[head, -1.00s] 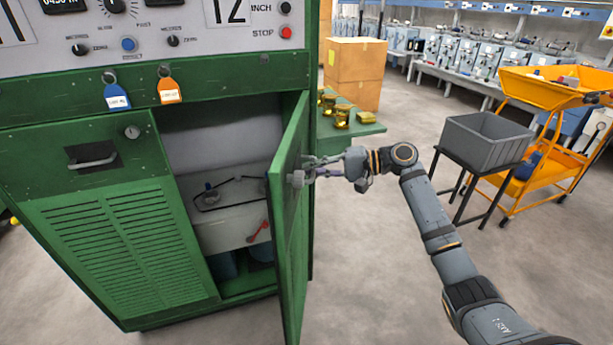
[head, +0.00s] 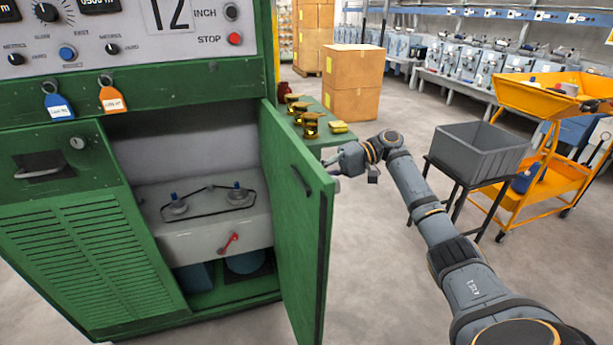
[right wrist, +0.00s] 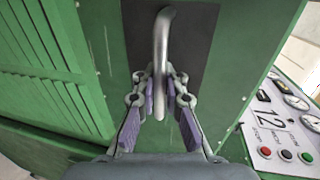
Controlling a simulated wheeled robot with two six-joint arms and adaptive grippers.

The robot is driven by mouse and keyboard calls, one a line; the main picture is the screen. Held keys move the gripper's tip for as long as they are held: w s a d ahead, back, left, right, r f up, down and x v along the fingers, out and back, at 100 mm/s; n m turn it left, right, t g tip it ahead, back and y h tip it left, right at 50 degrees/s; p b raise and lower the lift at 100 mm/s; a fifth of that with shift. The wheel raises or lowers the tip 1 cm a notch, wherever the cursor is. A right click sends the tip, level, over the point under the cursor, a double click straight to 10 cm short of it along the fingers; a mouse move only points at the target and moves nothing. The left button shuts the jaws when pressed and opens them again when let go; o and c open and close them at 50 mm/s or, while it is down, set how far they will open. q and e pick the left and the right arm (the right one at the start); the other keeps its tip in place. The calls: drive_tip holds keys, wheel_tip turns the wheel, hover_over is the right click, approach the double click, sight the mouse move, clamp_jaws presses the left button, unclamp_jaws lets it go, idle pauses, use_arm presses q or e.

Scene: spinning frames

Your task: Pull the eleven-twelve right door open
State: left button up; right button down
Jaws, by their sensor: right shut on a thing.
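The green right door (head: 296,205) of the cabinet marked 12 stands swung well out from the front in the head view, hinged on the opening's right side. Its inner face shows. Its curved metal handle (right wrist: 161,45) on a dark plate shows in the right wrist view. My right gripper (right wrist: 160,88) is shut on the handle, a finger on each side. In the head view the right gripper (head: 341,166) is on the door's outer side, its fingertips and the handle hidden behind the door. My left gripper is not in view.
The open compartment shows a grey unit (head: 205,225) with a red lever. The louvred left door (head: 85,235) is closed. Behind the right door stand a green table (head: 335,132) with brass parts and cardboard boxes (head: 352,80). A grey bin (head: 480,148) and yellow cart (head: 545,95) stand right.

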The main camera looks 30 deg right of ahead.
drive_tip(key=shift+r, duration=0.1)
drive_tip(key=c, duration=1.4)
unclamp_jaws()
drive_tip(key=shift+w+a, duration=0.1)
drive_tip(key=shift+a, duration=0.05)
drive_tip(key=v, duration=0.7)
drive_tip(key=shift+d, duration=0.3)
